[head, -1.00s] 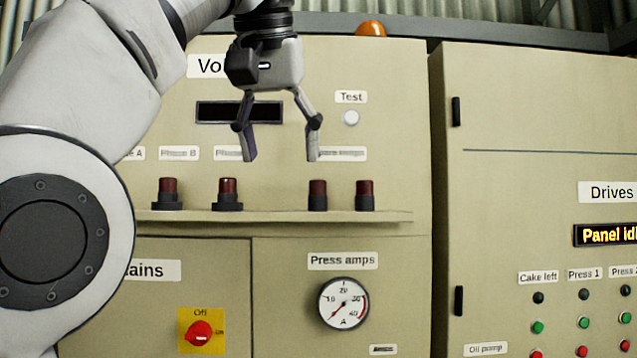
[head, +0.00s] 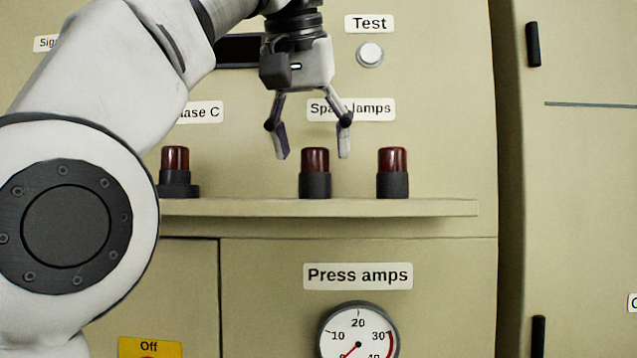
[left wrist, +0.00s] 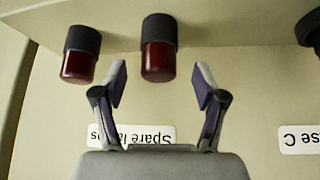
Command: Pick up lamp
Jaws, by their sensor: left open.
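Two dark red lamps with black bases stand upright on the ledge under the "Spare lamps" label: a left spare lamp (head: 315,172) and a right spare lamp (head: 392,172). My left gripper (head: 313,155) is open, pointing down, with its fingertips at about the height of the left spare lamp's red top. In the left wrist view, upside down, this lamp (left wrist: 159,48) shows between and beyond the open fingers (left wrist: 160,88), and nothing is held. The other spare lamp (left wrist: 80,55) is outside the fingers there. My right gripper is not in view.
A third lamp (head: 175,172) stands on the ledge (head: 420,208) under the "Phase C" label, close to my left arm. The cabinet panel rises behind the ledge, with a Test button (head: 370,54) above. The ledge right of the spare lamps is bare.

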